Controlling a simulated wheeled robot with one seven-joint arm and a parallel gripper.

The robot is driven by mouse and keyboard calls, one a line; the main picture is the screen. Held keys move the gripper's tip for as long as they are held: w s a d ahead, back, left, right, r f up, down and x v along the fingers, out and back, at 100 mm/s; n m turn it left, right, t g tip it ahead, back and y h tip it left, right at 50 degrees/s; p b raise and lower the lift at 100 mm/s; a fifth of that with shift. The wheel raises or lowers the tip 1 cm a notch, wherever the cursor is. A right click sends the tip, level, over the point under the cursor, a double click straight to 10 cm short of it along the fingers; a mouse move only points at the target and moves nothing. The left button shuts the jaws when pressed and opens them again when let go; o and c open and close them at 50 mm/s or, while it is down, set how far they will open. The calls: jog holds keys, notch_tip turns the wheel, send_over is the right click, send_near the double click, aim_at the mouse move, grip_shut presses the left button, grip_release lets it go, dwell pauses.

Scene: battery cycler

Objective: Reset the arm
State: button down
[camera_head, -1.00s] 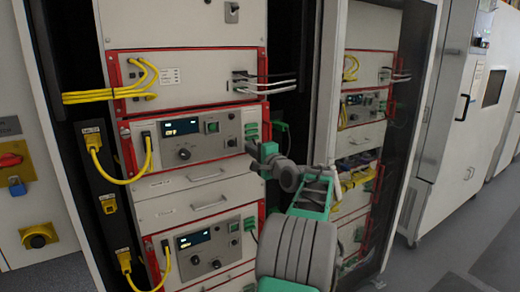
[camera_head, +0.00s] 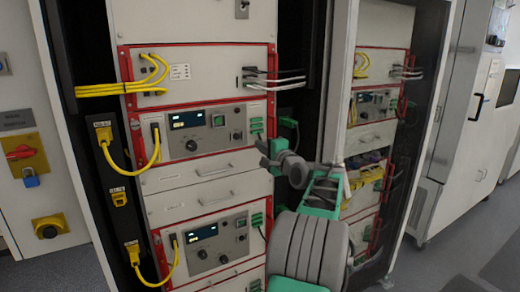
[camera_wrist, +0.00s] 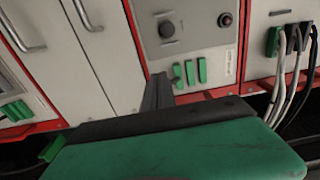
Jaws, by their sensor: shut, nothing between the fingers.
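My arm, with grey joints and green links, reaches up in front of the battery cycler rack (camera_head: 205,180) in the head view. My gripper (camera_head: 264,155) is at its upper left end, in front of the right edge of the rack, near the middle instrument panel (camera_head: 200,133). In the wrist view the dark fingers of my gripper (camera_wrist: 157,92) are together with nothing held. I cannot tell whether the fingertips touch the panel.
Yellow cables (camera_head: 108,90) run along the rack's left side. White cables (camera_head: 283,85) loop at its right edge; cables and a green plug (camera_wrist: 273,40) also show in the wrist view. An open glass door (camera_head: 340,80) stands close to my arm. Open floor (camera_head: 445,262) lies at the right.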

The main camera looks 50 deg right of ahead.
jog(key=b+v, duration=0.3)
jog(key=v, duration=0.8)
jog(key=s+f+n+g+y, duration=0.1)
jog(key=s+f+n+g, duration=0.3)
jog(key=f, duration=0.7)
jog(key=s+f+n+g+y, duration=0.1)
jog(key=s+f+n+g, duration=0.25)
jog(key=f, duration=0.75)
jog(key=s+a+f+g+y, duration=0.2)
jog(key=s+a+f+g, duration=0.25)
jog(key=s+f, duration=0.35)
jog(key=s+a+f+n+g+y, duration=0.1)
jog(key=a+f+n+g, duration=0.1)
jog(key=a, duration=0.8)
jog(key=s+a+f+n+g+y, duration=0.1)
jog(key=a+f+n+g, duration=0.1)
jog(key=a, duration=0.7)
jog(key=w+a+r+n+t, duration=0.1)
jog(key=w+a+r+n, duration=0.1)
jog(key=a, duration=0.7)
jog(key=w+a+r+n+t, duration=0.1)
jog(key=w+a+n, duration=0.3)
jog(key=a, duration=0.4)
jog(key=w+a+r+n, duration=0.3)
jog(key=w+a+n, duration=0.1)
jog(key=a, duration=0.5)
jog(key=shift+a+r+n+t, duration=0.3)
jog(key=shift+r+n+t, duration=0.1)
jog(key=shift+n, duration=0.05)
